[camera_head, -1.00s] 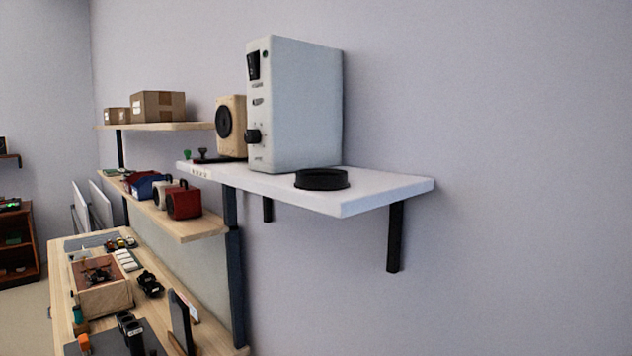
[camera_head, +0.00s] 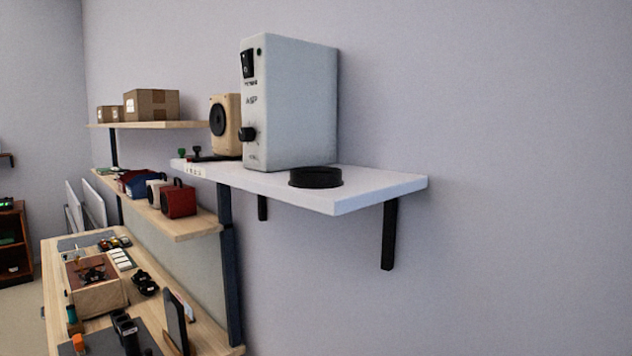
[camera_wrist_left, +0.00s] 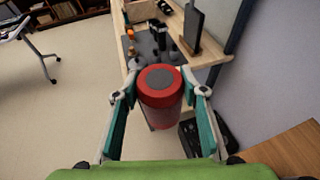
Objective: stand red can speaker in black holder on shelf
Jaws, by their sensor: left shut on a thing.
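The red can speaker (camera_wrist_left: 161,95) is a red cylinder with a grey disc on its top. In the left wrist view it sits between the fingers of my left gripper (camera_wrist_left: 160,108), which is shut on it and holds it in the air, clear of the workbench. The black holder (camera_head: 316,178) is a low round black ring on the white shelf (camera_head: 385,184) in the head view. It looks empty, though its inside is mostly hidden. Neither gripper shows in the head view, and my right gripper is in no frame.
A tall pale grey device (camera_head: 290,105) stands just left of the holder, close to it. The shelf is bare to the holder's right. Lower wooden shelves and a cluttered workbench (camera_head: 205,325) lie to the left. A dark bracket (camera_head: 389,235) hangs under the shelf.

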